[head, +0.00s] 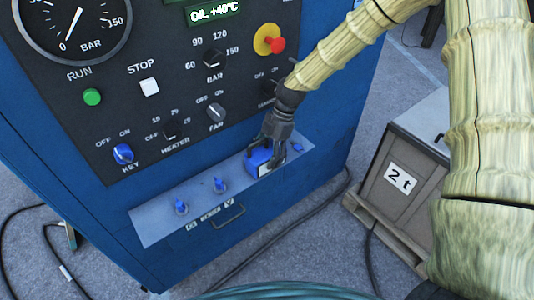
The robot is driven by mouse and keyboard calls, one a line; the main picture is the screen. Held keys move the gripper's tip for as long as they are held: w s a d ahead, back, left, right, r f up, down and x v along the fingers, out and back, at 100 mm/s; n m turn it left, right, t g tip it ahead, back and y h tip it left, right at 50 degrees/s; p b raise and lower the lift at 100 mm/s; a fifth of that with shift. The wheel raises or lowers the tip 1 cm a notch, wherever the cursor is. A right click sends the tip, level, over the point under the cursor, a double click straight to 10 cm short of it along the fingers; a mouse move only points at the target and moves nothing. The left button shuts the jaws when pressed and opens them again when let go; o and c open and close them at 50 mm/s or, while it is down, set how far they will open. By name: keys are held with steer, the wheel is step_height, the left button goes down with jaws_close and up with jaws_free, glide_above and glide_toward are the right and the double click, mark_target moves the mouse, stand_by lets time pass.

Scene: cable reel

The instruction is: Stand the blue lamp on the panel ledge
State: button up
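The blue lamp (263,161) is a small blue block with a pale front face. It is at the right part of the panel ledge (150,226), a grey-blue strip along the bottom of the control panel. It looks upright and seems to touch the ledge, but its underside cannot be made out. My gripper (277,146) comes down from the upper right, its dark fingers at the lamp's top and right side, hiding part of it. Whether the fingers press on the lamp or stand around it is too small to tell.
Several blue toggle-like knobs (219,185) stand on the ledge, left of the lamp and at its right end. A dark handle (229,216) sits below the ledge. Knobs and buttons cover the panel above.

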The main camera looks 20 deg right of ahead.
stand_by(0.3)
steer(key=b+v, duration=0.2)
steer(key=v, duration=1)
steer(key=shift+r, duration=0.15)
steer(key=shift+s+a, duration=0.1)
